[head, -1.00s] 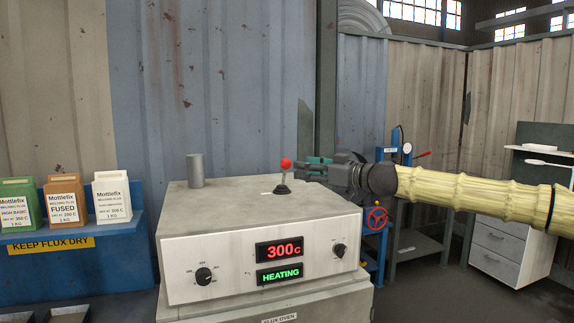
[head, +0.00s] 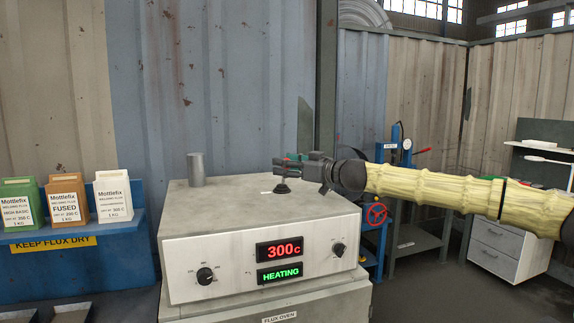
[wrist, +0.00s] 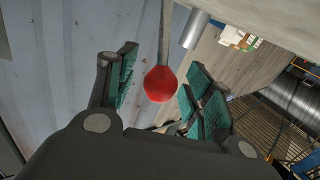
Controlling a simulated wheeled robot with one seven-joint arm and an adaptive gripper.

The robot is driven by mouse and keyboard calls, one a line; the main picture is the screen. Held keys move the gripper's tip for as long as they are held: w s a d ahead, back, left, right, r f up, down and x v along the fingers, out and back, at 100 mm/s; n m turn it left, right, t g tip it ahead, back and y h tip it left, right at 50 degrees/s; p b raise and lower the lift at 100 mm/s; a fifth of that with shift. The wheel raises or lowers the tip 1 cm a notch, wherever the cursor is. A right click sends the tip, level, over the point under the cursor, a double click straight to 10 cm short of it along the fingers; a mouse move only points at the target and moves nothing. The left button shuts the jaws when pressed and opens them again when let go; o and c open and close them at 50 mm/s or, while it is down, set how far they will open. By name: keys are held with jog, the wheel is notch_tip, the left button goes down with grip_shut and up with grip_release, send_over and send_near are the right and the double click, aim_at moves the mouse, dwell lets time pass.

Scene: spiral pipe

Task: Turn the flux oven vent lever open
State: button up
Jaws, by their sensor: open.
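The flux oven (head: 225,258) is a pale box reading 300 C and HEATING. Its vent lever (head: 282,187) stands on the top, with a black base. My gripper (head: 284,163) reaches in from the right at knob height and hides most of the lever's upper part in the head view. In the wrist view, the red ball knob (wrist: 160,84) on its grey rod lies between the two teal-padded fingers of my gripper (wrist: 164,88). The fingers are open, with a visible gap on both sides of the knob.
A short grey vent pipe (head: 195,170) stands on the oven top, left of the lever. Flux boxes (head: 68,200) sit on a blue shelf at the left. A corrugated wall (head: 235,90) is behind. A blue-framed press (head: 378,195) stands at the right.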

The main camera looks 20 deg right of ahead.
grip_shut()
